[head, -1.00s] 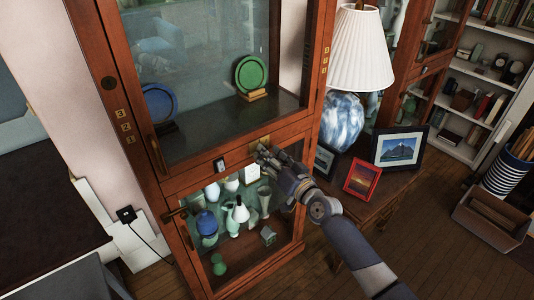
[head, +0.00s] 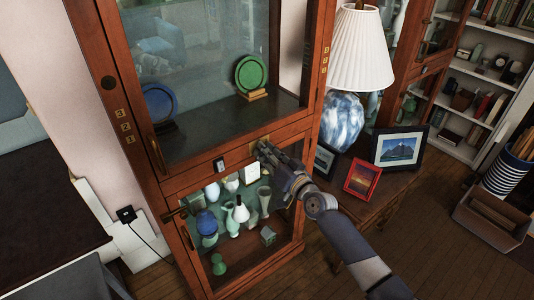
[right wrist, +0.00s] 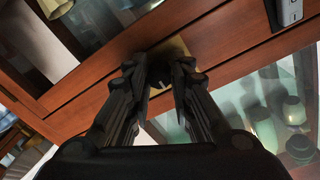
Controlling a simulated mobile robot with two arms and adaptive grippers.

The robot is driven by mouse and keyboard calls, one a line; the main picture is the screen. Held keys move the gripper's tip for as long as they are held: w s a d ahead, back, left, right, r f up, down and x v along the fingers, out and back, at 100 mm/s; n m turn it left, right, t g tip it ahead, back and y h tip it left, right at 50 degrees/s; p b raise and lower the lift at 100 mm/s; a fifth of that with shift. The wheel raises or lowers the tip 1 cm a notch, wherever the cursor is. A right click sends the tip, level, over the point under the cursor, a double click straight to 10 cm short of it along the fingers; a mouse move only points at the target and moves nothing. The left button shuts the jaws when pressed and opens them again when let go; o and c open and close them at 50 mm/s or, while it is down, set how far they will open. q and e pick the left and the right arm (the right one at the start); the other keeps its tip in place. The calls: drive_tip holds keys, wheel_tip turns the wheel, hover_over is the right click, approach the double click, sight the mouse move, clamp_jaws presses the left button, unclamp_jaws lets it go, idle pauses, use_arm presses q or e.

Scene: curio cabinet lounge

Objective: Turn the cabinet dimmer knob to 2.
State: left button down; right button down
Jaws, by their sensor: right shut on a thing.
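The dimmer knob (right wrist: 160,86) is a small dark knob with a pale pointer line. It sits on a brass plate (right wrist: 172,50) on the cabinet's wooden rail, and the plate also shows in the head view (head: 258,141). My right gripper (right wrist: 160,78) is shut on the knob, one finger at each side; it is at the rail in the head view (head: 264,149). The fingers hide much of the knob, and I cannot read any numbers around it. The cabinet (head: 180,178) is reddish wood with glass doors. My left gripper is not in view.
A small rocker switch (head: 219,165) is on the rail left of the knob. Vases (head: 240,210) stand behind the lower glass. A side table with a lamp (head: 343,120) and framed pictures (head: 363,178) stands close to my right arm.

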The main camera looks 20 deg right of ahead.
drive_tip(key=shift+m, duration=0.4)
drive_tip(key=m+p, duration=0.1)
drive_tip(key=m, duration=0.9)
drive_tip(key=shift+g+p, duration=0.3)
drive_tip(key=shift+p, duration=0.1)
drive_tip(key=shift+m, duration=0.4)
drive_tip(key=c, duration=1.4)
unclamp_jaws()
drive_tip(key=shift+d, duration=0.1)
drive_tip(key=v, duration=1.2)
drive_tip(key=shift+f, duration=0.1)
